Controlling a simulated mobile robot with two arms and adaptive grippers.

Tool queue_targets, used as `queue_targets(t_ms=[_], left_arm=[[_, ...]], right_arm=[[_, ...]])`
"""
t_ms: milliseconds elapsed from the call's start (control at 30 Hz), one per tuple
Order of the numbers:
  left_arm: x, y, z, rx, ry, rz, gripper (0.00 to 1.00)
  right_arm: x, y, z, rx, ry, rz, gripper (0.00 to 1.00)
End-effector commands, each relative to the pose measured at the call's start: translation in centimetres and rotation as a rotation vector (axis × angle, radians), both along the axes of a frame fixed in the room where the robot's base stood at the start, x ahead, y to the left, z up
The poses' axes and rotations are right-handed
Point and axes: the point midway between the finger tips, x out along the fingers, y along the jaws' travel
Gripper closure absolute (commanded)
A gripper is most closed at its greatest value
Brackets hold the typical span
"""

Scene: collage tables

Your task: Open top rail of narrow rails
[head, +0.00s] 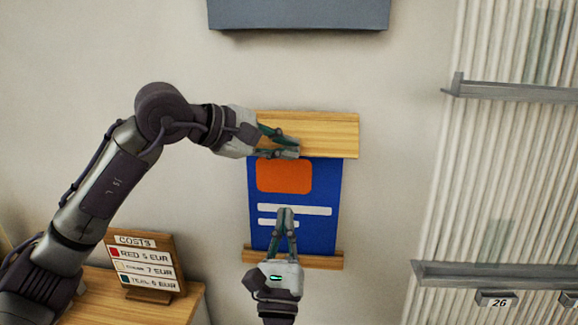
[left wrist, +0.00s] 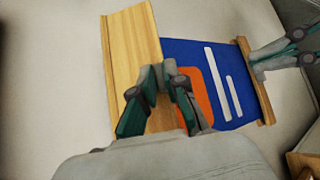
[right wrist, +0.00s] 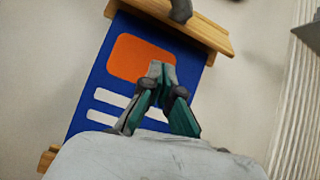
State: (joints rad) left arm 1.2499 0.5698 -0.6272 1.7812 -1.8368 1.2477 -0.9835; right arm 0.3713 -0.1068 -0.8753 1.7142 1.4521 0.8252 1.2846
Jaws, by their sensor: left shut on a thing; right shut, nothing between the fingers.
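A wooden top rail (head: 325,135) and a narrower wooden bottom rail (head: 325,262) hold a blue poster (head: 330,190) with an orange block and white bars on the wall. The top rail also shows in the left wrist view (left wrist: 130,60) and the right wrist view (right wrist: 205,32). My left gripper (head: 292,146) is shut on the top rail at its lower edge, left of its middle. The grip itself is partly hidden by the fingers. My right gripper (head: 285,212) is shut and empty, its tips in front of the poster's white bars.
A dark grey box-like panel (head: 300,14) is above the rails. A price sign (head: 145,265) stands on a wooden table (head: 185,300) at lower left. A ribbed wall with grey shelves (head: 500,272) is on the right. The wall beside the poster is clear.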

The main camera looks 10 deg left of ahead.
Motion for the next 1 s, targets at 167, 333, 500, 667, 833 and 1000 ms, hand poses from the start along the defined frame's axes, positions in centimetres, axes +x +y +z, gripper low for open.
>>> queue_targets(t_ms=[167, 333, 500, 667, 833, 1000], left_arm=[[0.0, 0.0, -0.1, 0.0, 0.001, 0.0, 1.0], [0.0, 0.0, -0.1, 0.0, 0.001, 0.0, 1.0], [0.0, 0.0, -0.1, 0.001, 0.001, 0.0, 1.0], [0.0, 0.0, -0.1, 0.001, 0.001, 0.0, 1.0], [0.0, 0.0, -0.1, 0.001, 0.001, 0.001, 1.0], [0.0, 0.0, -0.1, 0.001, 0.001, 0.001, 1.0]], right_arm=[[-0.6, 0.2, 2.6, 0.136, -0.006, 0.064, 1.0], [1.5, 0.1, 4.0, 0.14, -0.007, 0.064, 1.0], [4.2, 0.1, 5.7, 0.136, -0.007, 0.063, 1.0], [6.3, 0.1, 6.9, 0.134, -0.006, 0.063, 1.0], [7.3, 0.1, 7.5, 0.136, -0.004, 0.064, 1.0], [7.5, 0.1, 7.6, 0.136, -0.004, 0.064, 1.0]])
